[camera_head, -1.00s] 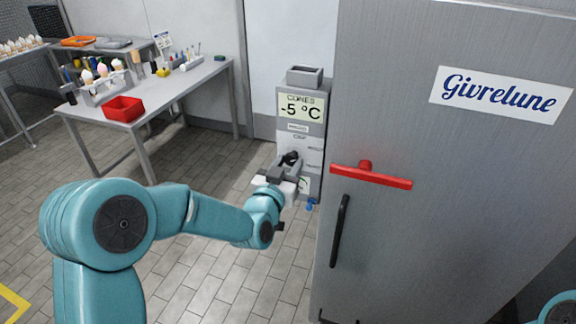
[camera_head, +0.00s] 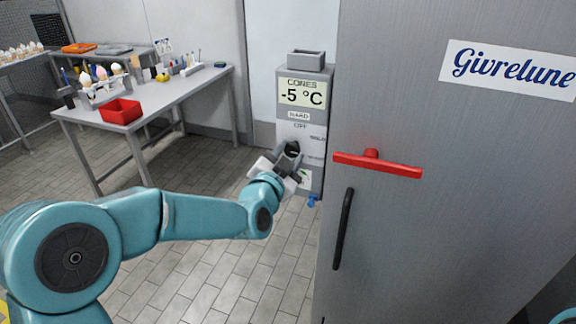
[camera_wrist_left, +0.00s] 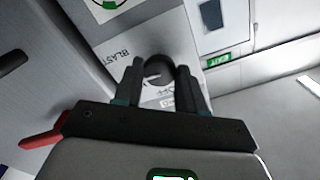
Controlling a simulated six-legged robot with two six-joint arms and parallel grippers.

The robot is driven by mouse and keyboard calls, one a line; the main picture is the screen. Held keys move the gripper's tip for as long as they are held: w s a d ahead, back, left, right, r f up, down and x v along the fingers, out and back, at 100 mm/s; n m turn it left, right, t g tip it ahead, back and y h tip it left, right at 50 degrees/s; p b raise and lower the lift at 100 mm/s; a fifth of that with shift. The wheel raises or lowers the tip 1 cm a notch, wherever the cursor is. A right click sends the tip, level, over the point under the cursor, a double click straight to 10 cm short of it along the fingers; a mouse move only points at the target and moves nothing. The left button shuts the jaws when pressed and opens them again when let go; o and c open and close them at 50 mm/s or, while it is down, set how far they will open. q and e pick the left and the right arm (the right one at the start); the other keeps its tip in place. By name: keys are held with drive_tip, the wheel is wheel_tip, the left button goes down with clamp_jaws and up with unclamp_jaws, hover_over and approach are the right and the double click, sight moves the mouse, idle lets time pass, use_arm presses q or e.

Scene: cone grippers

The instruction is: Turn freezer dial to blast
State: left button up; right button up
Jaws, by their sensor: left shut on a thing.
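The grey control box (camera_head: 300,118) stands left of the freezer; its display (camera_head: 301,93) reads "CONES -5 °C". Small labels on its front include "HARD" and "OFF". The dark round dial (camera_head: 292,149) is on this front, partly hidden by my left gripper (camera_head: 287,158). In the left wrist view the dial (camera_wrist_left: 158,68) lies between the fingers of my left gripper (camera_wrist_left: 160,80), which is shut on it and tilted. The word "BLAST" (camera_wrist_left: 124,50) shows left of the dial there. Where the dial points cannot be told. My right gripper is out of view.
The tall grey freezer (camera_head: 460,210) with a red T-handle (camera_head: 378,164) and black door handle (camera_head: 343,228) stands close on the right. A steel table (camera_head: 170,98) with a red bin (camera_head: 121,111) is at the left.

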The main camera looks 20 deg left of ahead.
use_arm(q)
drive_tip(key=m+b, duration=0.1)
drive_tip(key=m, duration=0.1)
drive_tip(key=shift+f+m, duration=0.15)
drive_tip(key=shift+m, duration=1.35)
drive_tip(key=o, duration=1.1)
drive_tip(key=shift+c, duration=0.2)
drive_tip(key=s+b, duration=0.3)
drive_tip(key=s, duration=1.3)
drive_tip(key=shift+a, duration=0.3)
drive_tip(key=shift+s+a, duration=0.1)
